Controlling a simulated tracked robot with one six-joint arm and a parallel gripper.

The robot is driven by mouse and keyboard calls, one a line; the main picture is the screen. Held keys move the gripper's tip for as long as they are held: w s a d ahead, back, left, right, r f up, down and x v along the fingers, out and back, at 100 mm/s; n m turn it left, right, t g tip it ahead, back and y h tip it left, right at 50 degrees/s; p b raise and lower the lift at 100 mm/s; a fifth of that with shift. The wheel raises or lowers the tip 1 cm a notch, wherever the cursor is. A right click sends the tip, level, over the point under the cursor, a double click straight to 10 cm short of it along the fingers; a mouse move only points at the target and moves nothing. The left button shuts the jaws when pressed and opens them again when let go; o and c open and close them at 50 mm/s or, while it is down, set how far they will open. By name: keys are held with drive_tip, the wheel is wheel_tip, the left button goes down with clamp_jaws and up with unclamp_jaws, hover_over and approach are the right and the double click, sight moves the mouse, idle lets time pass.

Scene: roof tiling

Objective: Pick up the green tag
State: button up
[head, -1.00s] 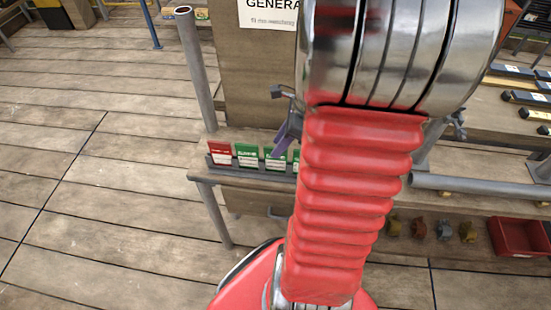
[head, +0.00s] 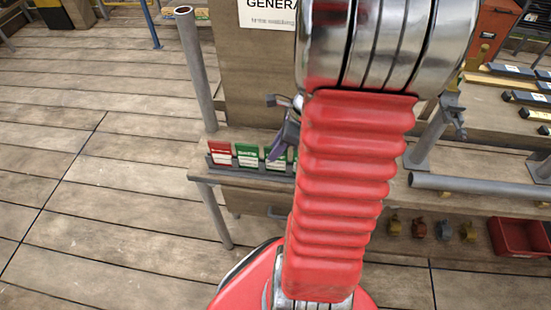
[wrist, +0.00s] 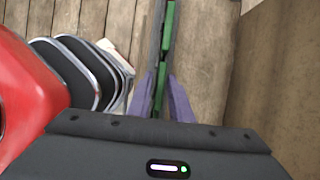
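A rack (head: 222,169) on a wooden shelf holds a red tag (head: 221,153) at the left and green tags to its right. One green tag (head: 246,156) stands clear in the head view. Another green tag (head: 274,163) is partly behind my gripper (head: 278,152), whose purple fingers hang at its top edge. In the wrist view my gripper (wrist: 161,88) has its two fingers apart, one on each side of a green tag (wrist: 161,76) seen edge-on. I cannot tell whether they touch it. A second green strip (wrist: 168,30) shows farther up. My arm hides the rack's right end.
A grey post (head: 197,70) rises left of the rack, and a wooden panel (head: 245,90) with a sign (head: 268,14) stands behind. A grey rail (head: 470,190) and a red bin (head: 520,237) are at the right. The plank floor at left is clear.

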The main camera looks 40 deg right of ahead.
clamp_jaws()
drive_tip(key=shift+r, duration=0.1)
wheel_tip(320, 180, up, 18)
idle(0.8)
idle(0.4)
